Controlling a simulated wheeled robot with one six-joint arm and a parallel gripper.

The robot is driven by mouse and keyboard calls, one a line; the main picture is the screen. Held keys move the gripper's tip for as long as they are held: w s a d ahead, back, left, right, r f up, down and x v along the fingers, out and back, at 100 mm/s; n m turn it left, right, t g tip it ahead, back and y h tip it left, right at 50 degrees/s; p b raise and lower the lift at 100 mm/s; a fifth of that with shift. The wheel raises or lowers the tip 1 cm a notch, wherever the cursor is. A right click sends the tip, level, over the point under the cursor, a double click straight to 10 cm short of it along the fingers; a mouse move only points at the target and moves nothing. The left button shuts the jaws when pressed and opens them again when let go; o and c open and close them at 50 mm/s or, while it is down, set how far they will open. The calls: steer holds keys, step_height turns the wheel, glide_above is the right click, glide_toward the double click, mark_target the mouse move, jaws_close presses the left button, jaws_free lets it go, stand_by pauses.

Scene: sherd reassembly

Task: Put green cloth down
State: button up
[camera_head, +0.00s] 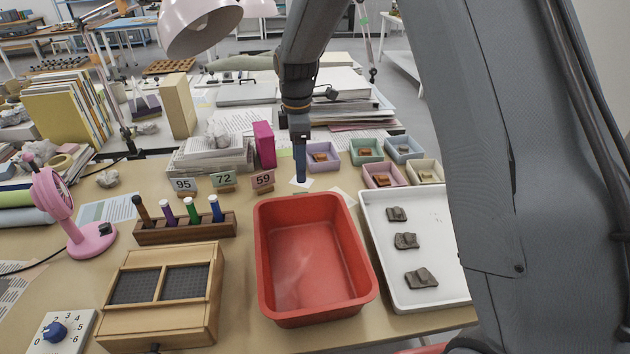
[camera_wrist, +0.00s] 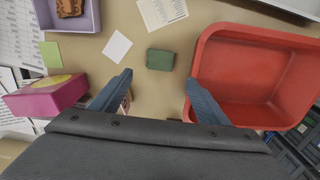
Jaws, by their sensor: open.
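The green cloth (camera_wrist: 160,60) is a small dark green folded pad. In the wrist view it lies flat on the bare tan table, between a white paper square and the red tub. My gripper (camera_wrist: 159,78) is open and empty, its two blue-grey fingers spread to either side, with the cloth just beyond the fingertips and between their lines. In the head view my gripper (camera_head: 301,178) points down behind the red tub's far edge. I cannot make out the cloth in that view; my gripper seems to hide it.
The red tub (camera_head: 262,235) is empty. A white tray (camera_head: 440,296) with three dark sherds stands to its right. Several small coloured boxes, such as the green one (camera_head: 366,159), stand behind. Number cards, a pink box (camera_head: 265,145) and a marker rack (camera_head: 185,231) stand to the left.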

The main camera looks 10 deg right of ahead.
steer(key=s+d+m, duration=0.4)
steer(key=s+m, duration=0.2)
steer(key=s, duration=0.3)
steer(key=s+d+r+m, duration=0.1)
steer(key=s+d+m, duration=0.4)
steer(key=s, duration=0.4)
steer(key=s+d+m, duration=0.4)
steer(key=s+m, duration=0.3)
steer(key=s, duration=0.2)
steer(key=shift+s+d+r, duration=0.25)
steer(key=shift+s+r, duration=0.05)
steer(key=shift+s, duration=0.1)
